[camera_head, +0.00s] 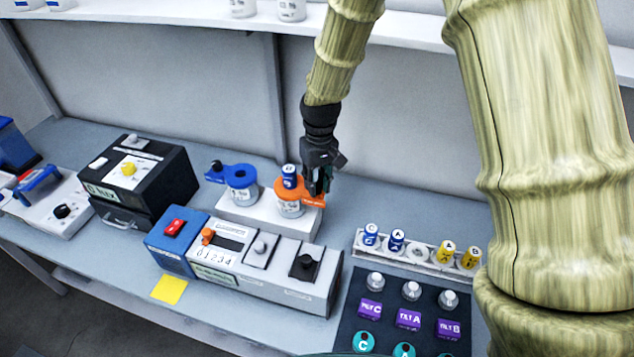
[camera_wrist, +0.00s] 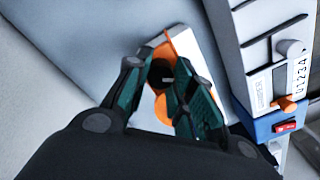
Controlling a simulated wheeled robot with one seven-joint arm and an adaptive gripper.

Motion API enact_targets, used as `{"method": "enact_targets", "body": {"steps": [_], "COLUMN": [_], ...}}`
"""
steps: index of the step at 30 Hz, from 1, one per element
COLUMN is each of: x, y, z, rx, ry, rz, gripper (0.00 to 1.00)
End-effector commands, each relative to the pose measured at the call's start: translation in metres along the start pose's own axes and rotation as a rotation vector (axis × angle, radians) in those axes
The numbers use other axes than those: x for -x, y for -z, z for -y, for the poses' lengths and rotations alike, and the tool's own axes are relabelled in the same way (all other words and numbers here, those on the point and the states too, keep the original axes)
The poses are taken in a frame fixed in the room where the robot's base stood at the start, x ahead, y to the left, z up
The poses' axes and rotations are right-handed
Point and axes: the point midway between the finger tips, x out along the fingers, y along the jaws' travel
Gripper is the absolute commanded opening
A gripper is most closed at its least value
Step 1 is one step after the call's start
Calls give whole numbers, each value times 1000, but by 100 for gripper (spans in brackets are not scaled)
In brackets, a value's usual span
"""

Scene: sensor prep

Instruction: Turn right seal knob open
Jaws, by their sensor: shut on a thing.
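The right seal is an orange collar (camera_head: 284,187) around a white labelled jar (camera_head: 290,208) on a white stand (camera_head: 262,222). A blue-capped vial (camera_head: 289,176) stands up in the collar. My gripper (camera_head: 319,184) points down at the collar's right end. In the wrist view my gripper (camera_wrist: 165,88) has its fingers around a dark round knob (camera_wrist: 162,72) on the orange part (camera_wrist: 162,108), and is shut on it. The knob is hidden by the fingers in the head view, and its turn angle cannot be told.
A blue collar (camera_head: 238,172) on a second jar (camera_head: 243,194) stands to the left on the same stand. A grey instrument (camera_head: 265,262) lies in front. A vial rack (camera_head: 410,254) and dark mat (camera_head: 388,308) are at right. The wall is close behind.

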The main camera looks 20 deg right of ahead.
Motion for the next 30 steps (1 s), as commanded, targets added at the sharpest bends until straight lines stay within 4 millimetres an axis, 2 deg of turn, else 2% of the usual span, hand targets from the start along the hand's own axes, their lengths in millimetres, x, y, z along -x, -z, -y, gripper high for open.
{"method": "enact_targets", "body": {"steps": [10, 27, 28, 30], "x": [-4, -4, -4, -3], "y": [-4, -5, -5, -4], "z": [0, 1, 1, 1], "rx": [-143, -169, -169, -169], "ry": [0, 0, 0, 0], "rz": [4, 5, 5, 3], "gripper": [0, 0, 29, 42]}}
